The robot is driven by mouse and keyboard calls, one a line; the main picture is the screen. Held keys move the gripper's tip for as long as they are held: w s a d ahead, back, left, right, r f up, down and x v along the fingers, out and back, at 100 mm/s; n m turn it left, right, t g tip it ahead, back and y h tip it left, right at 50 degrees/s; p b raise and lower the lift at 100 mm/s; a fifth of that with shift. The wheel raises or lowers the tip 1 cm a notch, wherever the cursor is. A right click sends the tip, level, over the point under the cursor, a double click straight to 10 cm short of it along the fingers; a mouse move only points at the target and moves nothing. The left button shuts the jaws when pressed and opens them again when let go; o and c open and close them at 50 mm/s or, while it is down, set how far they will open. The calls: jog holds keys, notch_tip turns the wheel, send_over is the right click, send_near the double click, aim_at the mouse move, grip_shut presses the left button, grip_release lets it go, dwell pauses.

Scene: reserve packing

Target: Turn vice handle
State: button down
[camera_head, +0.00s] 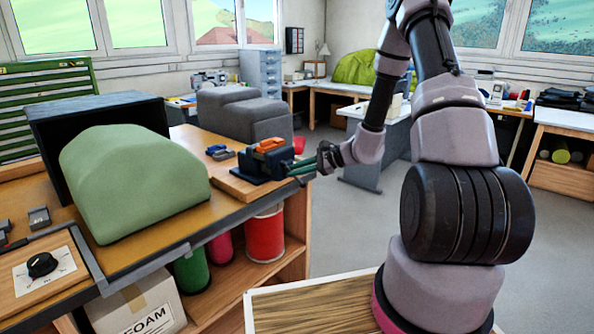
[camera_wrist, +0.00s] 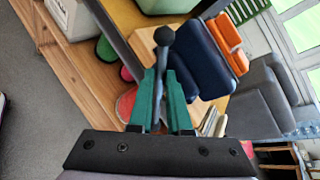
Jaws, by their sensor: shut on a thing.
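A small vice with a dark blue body (camera_head: 262,163) and orange jaws (camera_head: 270,144) stands on a wooden board at the right end of the workbench. In the wrist view the blue vice body (camera_wrist: 196,62) and its orange part (camera_wrist: 229,40) lie beyond my fingers. The vice handle (camera_wrist: 164,38) shows as a dark bar with a round knob. My gripper (camera_head: 302,168) reaches the vice from the right. Its green fingers (camera_wrist: 162,95) are shut on the handle, with the knob sticking out past the fingertips.
A large green foam block (camera_head: 130,185) stands on the workbench left of the vice, before a dark panel. Grey foam blocks (camera_head: 243,115) stand behind. Red and green rolls (camera_head: 265,235) sit on the shelf below. The floor right of the bench is clear.

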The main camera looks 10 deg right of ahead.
jog(key=c, duration=0.9)
grip_release()
jog(key=shift+w+a+r, duration=0.1)
jog(key=shift+w, duration=0.15)
jog(key=shift+o, duration=0.2)
jog(key=shift+s, duration=0.1)
jog(key=v, duration=1)
jog(key=shift+d, duration=0.4)
jog(key=shift+o, duration=0.3)
jog(key=shift+s, duration=0.15)
